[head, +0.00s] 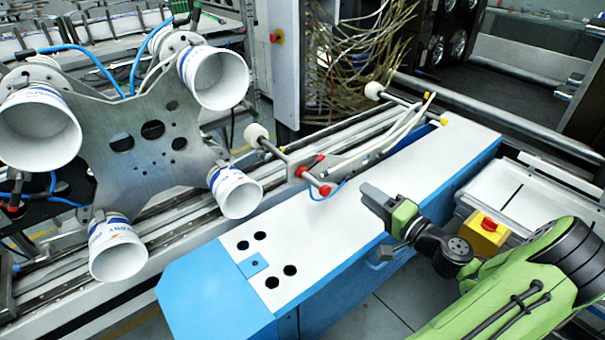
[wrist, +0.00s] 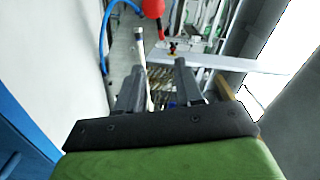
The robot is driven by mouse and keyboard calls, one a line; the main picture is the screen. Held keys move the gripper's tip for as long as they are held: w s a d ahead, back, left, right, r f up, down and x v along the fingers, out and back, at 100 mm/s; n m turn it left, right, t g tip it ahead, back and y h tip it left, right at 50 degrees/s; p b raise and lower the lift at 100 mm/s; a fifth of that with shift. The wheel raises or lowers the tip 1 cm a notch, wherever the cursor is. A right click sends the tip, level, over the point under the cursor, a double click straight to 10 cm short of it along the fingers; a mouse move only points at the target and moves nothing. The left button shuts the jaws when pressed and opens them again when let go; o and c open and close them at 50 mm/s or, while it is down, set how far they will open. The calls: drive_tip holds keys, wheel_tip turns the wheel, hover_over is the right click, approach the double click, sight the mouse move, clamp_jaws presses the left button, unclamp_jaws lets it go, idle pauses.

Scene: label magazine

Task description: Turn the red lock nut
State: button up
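Several small red parts sit on the metal bracket beside the white machine top; I cannot tell for sure which is the red lock nut. One is a red knob (head: 325,190) at a rod's near end, another a red collar (head: 302,171) on the plate. A rounded red part (wrist: 152,8) shows at the top of the wrist view, cut off by the edge. My gripper (head: 372,196) hangs above the machine top, right of the red parts and apart from them. In the wrist view its two fingers (wrist: 158,75) stand apart with nothing held between them.
The blue and white machine cover (head: 350,236) lies below my gripper. A steel plate (head: 160,145) with several white cups stands at the left. Rods with white rollers (head: 256,133) and a blue hose (wrist: 106,30) are near the red parts.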

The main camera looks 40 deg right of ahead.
sight(320, 161)
drive_tip(key=w, duration=1.5)
drive_tip(key=shift+w+a+r+b, duration=0.15)
drive_tip(key=shift+w+a+b, duration=0.1)
drive_tip(key=shift+w+b, duration=0.1)
drive_tip(key=shift+s, duration=0.1)
clamp_jaws()
idle(0.3)
